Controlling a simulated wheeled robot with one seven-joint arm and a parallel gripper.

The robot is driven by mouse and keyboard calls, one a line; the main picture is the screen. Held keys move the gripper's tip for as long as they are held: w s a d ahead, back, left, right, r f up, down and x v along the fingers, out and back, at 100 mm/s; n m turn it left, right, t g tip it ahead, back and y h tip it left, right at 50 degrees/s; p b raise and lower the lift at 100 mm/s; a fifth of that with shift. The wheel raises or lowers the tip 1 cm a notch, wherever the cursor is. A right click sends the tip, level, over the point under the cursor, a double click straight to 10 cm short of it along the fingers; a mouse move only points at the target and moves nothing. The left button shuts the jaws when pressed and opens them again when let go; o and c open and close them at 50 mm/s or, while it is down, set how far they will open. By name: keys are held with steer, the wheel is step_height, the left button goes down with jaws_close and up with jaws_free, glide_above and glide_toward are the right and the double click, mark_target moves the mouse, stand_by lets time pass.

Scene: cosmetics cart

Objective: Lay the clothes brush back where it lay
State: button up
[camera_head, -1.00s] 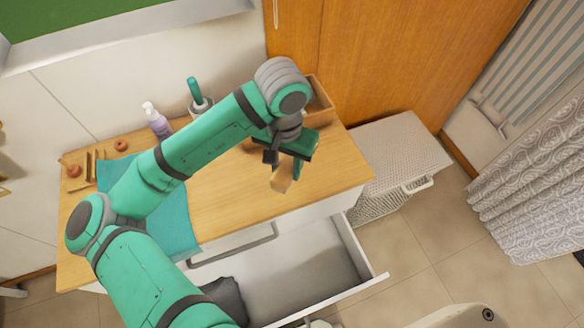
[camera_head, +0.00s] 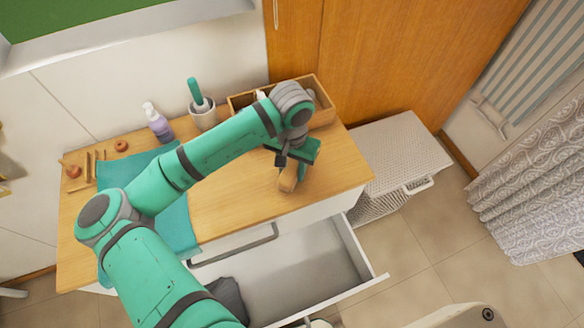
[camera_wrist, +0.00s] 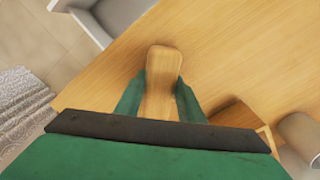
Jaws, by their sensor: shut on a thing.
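The clothes brush shows its wooden part (camera_head: 289,178) below my gripper in the head view, and its pale wooden end (camera_wrist: 160,62) stands between the fingers in the wrist view. My gripper (camera_wrist: 160,95) is shut on it, one green finger on each side. In the head view my gripper (camera_head: 291,167) is over the right part of the wooden cart top (camera_head: 235,200). The brush's far side is hidden by the gripper. I cannot tell whether it touches the top.
A wooden organizer box (camera_head: 322,105) stands at the back right, partly behind my arm. A white cup with a green-handled brush (camera_head: 202,112) and a lilac pump bottle (camera_head: 158,124) stand left of it. A teal cloth (camera_head: 178,215) lies left. The drawer (camera_head: 310,262) is open in front.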

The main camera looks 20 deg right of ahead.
mark_target(291, 168)
steer(key=shift+f, duration=0.15)
steer(key=o, duration=1)
step_height(291, 168, up, 12)
steer(key=shift+r, duration=0.2)
